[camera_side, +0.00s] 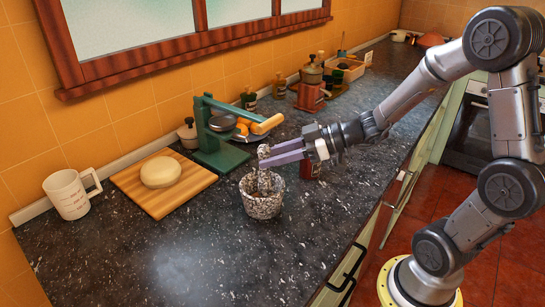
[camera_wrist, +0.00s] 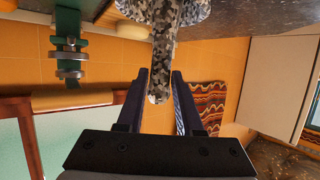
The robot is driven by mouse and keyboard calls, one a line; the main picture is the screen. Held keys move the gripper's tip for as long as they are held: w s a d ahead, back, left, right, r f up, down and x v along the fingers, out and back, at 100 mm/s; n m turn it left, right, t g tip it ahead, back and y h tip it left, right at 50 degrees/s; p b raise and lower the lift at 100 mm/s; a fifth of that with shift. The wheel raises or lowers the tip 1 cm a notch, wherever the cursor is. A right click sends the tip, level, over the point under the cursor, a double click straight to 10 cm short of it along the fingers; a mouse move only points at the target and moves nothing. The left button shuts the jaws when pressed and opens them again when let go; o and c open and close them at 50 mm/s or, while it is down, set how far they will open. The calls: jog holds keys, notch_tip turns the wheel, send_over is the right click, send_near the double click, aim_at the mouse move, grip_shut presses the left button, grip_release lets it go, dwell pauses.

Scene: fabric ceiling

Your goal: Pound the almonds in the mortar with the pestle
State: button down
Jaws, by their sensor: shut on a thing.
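The speckled grey stone mortar (camera_side: 262,206) stands upright on the dark counter, near its front edge. The pestle (camera_side: 264,178), of similar speckled stone, stands roughly upright with its lower end inside the mortar's mouth. My gripper (camera_side: 265,156) reaches in from the right, just above the mortar, and is shut on the pestle's upper part. In the wrist view the pestle (camera_wrist: 161,50) runs between the two fingers of my gripper (camera_wrist: 160,80), toward the mortar (camera_wrist: 193,9) at the top edge. The almonds cannot be made out inside the mortar.
A green press (camera_side: 217,140) with a wooden handle stands behind the mortar. Dough on a wooden board (camera_side: 190,187) and a white measuring cup (camera_side: 70,194) are at left. A dark red can (camera_side: 311,168) stands close right of the mortar. The counter's front left is clear.

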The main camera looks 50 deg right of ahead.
jog(key=shift+f, duration=1.8)
jog(key=shift+r, duration=0.1)
jog(key=shift+w+d+r, duration=0.1)
jog(key=shift+w+r, duration=0.2)
jog(key=shift+r, duration=0.55)
jog(key=shift+w+d+r, duration=0.1)
jog(key=shift+w+r, duration=0.15)
jog(key=shift+r, duration=0.6)
jog(key=shift+f, duration=0.1)
jog(key=shift+f, duration=1.75)
jog(key=shift+s+a+r, duration=0.15)
jog(key=shift+a+r, duration=0.1)
jog(key=shift+r, duration=0.65)
jog(key=shift+s+a+r, duration=0.1)
jog(key=shift+a+r, duration=0.15)
jog(key=shift+r, duration=0.6)
